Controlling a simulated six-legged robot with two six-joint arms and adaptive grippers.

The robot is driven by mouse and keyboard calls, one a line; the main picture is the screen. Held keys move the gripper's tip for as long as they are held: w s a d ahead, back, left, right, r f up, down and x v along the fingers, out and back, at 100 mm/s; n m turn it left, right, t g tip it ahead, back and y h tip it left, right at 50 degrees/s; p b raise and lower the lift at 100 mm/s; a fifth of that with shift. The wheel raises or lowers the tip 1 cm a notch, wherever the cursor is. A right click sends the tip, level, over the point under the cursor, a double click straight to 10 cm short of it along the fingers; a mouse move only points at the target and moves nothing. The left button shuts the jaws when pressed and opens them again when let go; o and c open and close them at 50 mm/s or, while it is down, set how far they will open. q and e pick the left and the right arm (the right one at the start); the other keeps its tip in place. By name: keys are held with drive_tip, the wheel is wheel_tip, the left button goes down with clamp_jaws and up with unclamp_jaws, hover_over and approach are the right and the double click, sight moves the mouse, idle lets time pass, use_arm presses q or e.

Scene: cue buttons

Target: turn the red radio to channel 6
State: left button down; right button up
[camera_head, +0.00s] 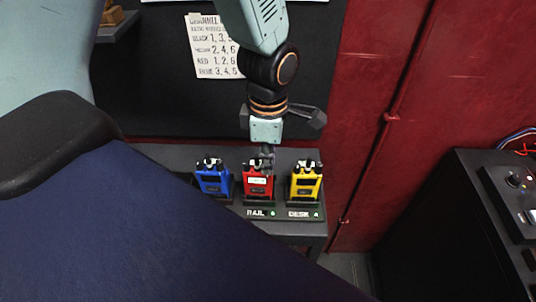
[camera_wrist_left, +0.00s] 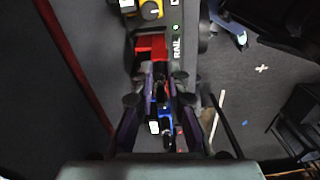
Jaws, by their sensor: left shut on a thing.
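In the left wrist view, the red radio (camera_wrist_left: 152,45) lies just beyond the fingertips (camera_wrist_left: 160,78). My right gripper is not in view.
A blue radio (camera_head: 213,180) stands close on the left and a yellow radio (camera_head: 305,182) close on the right, behind a DESK label. A paper sign (camera_head: 212,50) lists channels by colour on the dark wall. A red wall (camera_head: 440,70) and dark console (camera_head: 485,215) are at right.

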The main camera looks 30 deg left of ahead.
use_arm(q)
drive_tip(key=shift+w+r+m+p, duration=0.1)
drive_tip(key=shift+m+p, duration=0.35)
drive_tip(key=shift+m, duration=0.05)
drive_tip(key=shift+m+p, duration=0.7)
drive_tip(key=shift+m, duration=0.7)
drive_tip(key=c, duration=1.3)
unclamp_jaws()
